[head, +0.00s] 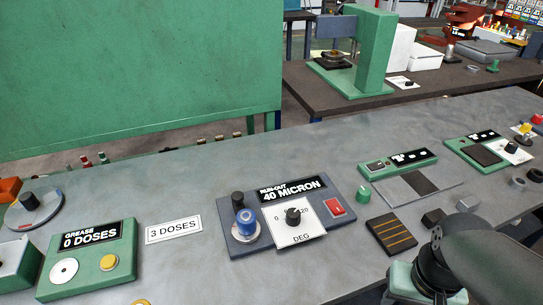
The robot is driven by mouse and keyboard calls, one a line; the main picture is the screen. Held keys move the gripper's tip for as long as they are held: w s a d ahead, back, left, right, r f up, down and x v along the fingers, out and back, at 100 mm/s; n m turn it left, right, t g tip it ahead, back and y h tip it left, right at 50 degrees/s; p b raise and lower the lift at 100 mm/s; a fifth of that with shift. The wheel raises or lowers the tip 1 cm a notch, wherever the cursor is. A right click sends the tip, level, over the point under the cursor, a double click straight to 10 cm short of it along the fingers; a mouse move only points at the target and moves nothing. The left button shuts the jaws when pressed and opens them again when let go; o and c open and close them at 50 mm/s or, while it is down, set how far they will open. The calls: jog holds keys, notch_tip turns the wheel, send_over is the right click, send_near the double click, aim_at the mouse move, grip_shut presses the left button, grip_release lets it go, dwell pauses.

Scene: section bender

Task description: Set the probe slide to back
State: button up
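No part is clearly labelled as the probe slide, and I cannot tell its position. A blue-grey run-out unit (240,240) sits mid-bench with a "40 MICRON" display (293,189). It carries a blue-topped knob (245,218), a black post behind that knob, a black dial (293,215) on a white "DEG" plate, and a red button (335,207). To its right a green display unit (398,160) stands behind a flat grey and dark plate (418,184). A grey and black arm part of mine fills the lower right corner; my gripper's fingers do not show.
A green grease unit (88,285) reading "0 DOSES" and a "3 DOSES" card (173,230) lie at left. A dark block with yellow lines (391,234) and a green knob (364,192) are right of the run-out unit. A green panel (140,70) rises behind.

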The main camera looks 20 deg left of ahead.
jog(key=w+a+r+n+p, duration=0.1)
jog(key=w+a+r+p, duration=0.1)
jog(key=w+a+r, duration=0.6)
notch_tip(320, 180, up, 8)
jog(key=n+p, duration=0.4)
send_over(237, 195)
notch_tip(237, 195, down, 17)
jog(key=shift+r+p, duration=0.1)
jog(key=shift+p, duration=0.6)
